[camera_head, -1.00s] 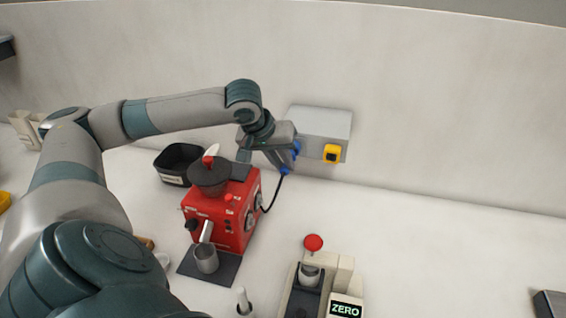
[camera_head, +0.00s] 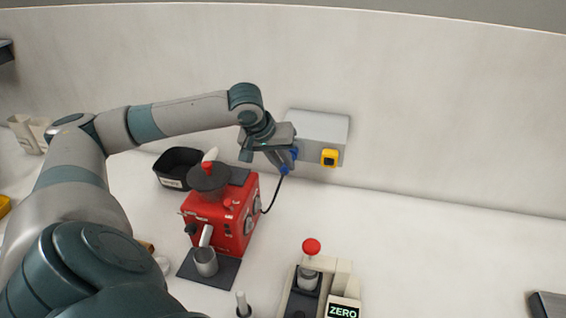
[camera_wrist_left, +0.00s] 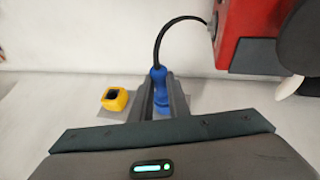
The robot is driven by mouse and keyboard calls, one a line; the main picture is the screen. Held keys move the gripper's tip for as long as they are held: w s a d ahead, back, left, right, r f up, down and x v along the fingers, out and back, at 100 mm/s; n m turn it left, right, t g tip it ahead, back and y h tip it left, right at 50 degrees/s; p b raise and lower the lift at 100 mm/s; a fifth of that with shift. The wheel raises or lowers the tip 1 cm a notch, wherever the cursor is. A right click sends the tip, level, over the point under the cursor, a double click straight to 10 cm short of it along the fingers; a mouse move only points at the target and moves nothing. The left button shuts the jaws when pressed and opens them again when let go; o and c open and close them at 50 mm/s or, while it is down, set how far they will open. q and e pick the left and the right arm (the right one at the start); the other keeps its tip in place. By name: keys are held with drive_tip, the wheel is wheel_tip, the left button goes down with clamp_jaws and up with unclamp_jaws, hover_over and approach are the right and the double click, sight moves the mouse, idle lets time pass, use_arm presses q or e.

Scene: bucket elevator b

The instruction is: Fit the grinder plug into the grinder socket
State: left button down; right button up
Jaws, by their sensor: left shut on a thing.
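My left gripper (camera_head: 287,160) is shut on the blue grinder plug (camera_wrist_left: 158,78), beside the left end of a grey wall box (camera_head: 318,125). The plug also shows in the head view (camera_head: 285,169), with a black cable running from it to the red grinder (camera_head: 222,215). A yellow socket (camera_head: 329,157) is on the box front, right of the gripper; it also shows in the left wrist view (camera_wrist_left: 115,98). More blue shows at the box's left end and between the fingers. Fingers hide the contact, so I cannot tell whether the plug is seated.
A black bin (camera_head: 178,168) stands behind the grinder. A metal cup (camera_head: 205,262) is in front of it. A scale with a ZERO display (camera_head: 343,311) and a red-knobbed tamper (camera_head: 311,247) stand at front centre. The right counter is mostly clear.

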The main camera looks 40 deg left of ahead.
use_arm(q)
drive_tip(key=shift+w+a+p, duration=0.15)
drive_tip(key=shift+w+p, duration=0.15)
drive_tip(key=c, duration=1.9)
unclamp_jaws()
drive_tip(key=shift+o, duration=1.4)
drive_tip(key=shift+w, duration=0.1)
drive_tip(key=shift+s+r+b, duration=0.25)
drive_tip(key=shift+r+b, duration=0.05)
drive_tip(key=shift+r, duration=0.15)
drive_tip(key=b+v, duration=0.3)
drive_tip(key=v, duration=1.3)
drive_tip(key=shift+a+r, duration=0.15)
